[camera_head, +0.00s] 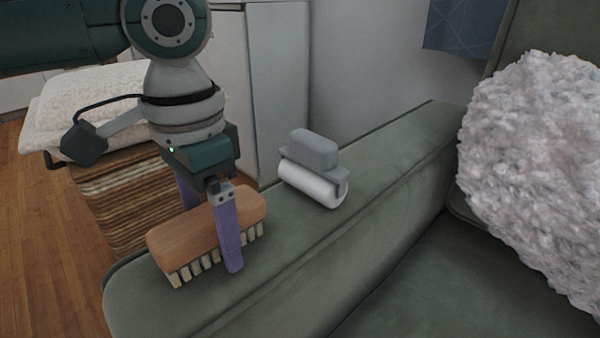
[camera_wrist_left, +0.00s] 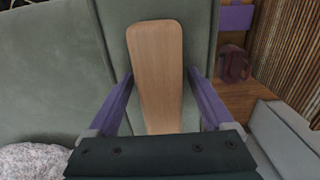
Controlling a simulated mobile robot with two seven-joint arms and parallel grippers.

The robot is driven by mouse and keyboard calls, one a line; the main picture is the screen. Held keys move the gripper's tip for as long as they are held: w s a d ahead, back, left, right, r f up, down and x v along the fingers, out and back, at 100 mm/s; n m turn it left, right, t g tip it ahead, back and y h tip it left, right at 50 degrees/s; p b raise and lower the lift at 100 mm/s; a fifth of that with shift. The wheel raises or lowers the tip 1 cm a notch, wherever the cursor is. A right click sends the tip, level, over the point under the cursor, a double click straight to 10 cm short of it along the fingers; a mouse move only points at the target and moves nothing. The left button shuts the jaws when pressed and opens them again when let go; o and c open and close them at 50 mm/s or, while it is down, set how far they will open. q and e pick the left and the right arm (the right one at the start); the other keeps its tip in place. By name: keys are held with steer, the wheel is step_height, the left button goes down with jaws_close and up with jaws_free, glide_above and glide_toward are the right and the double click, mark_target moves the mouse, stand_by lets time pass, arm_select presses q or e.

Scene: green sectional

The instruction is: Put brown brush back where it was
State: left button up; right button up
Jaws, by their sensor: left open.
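The brown brush (camera_head: 205,232) has a wooden back and pale bristles. It rests bristles down on the green sofa armrest (camera_head: 290,265), near its front end. My left gripper (camera_head: 212,250) is open and points down over the brush, with one purple finger on the near side. In the left wrist view the brush (camera_wrist_left: 157,75) lies between the two spread fingers of the left gripper (camera_wrist_left: 160,100), with gaps visible on both sides. The far finger is partly hidden by the brush in the head view. My right gripper is not in view.
A grey and white lint roller (camera_head: 313,180) lies farther back on the armrest. A fluffy pale cushion (camera_head: 535,170) is on the sofa at right. A striped woven basket (camera_head: 125,200) with a white cushion (camera_head: 90,105) stands left of the armrest.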

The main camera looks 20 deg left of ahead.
mark_target(209, 212)
arm_select(q)
steer(key=shift+r, duration=0.15)
step_height(209, 212, up, 12)
steer(key=p, duration=0.6)
steer(key=s+d+f, duration=0.1)
steer(key=d+f, duration=0.1)
steer(key=s+d+f+m+h, duration=0.1)
steer(key=d, duration=0.2)
steer(key=s+d+f+m+t, duration=0.1)
steer(key=d+f, duration=0.1)
steer(key=shift+s+d+f+h, duration=0.3)
steer(key=shift+s+d+h, duration=0.1)
steer(key=s+d+f+t+h, duration=0.1)
steer(key=s+d+f, duration=0.1)
steer(key=s+d, duration=0.2)
steer(key=s+a+f+n+t+y, duration=0.1)
steer(key=s+a+n, duration=0.3)
steer(key=s+a, duration=0.4)
steer(key=shift+s+a+f+n+t+y, duration=0.15)
steer(key=shift+a+f+n+t+y, duration=0.3)
steer(key=shift+y, duration=0.35)
steer(key=shift+d, duration=0.2)
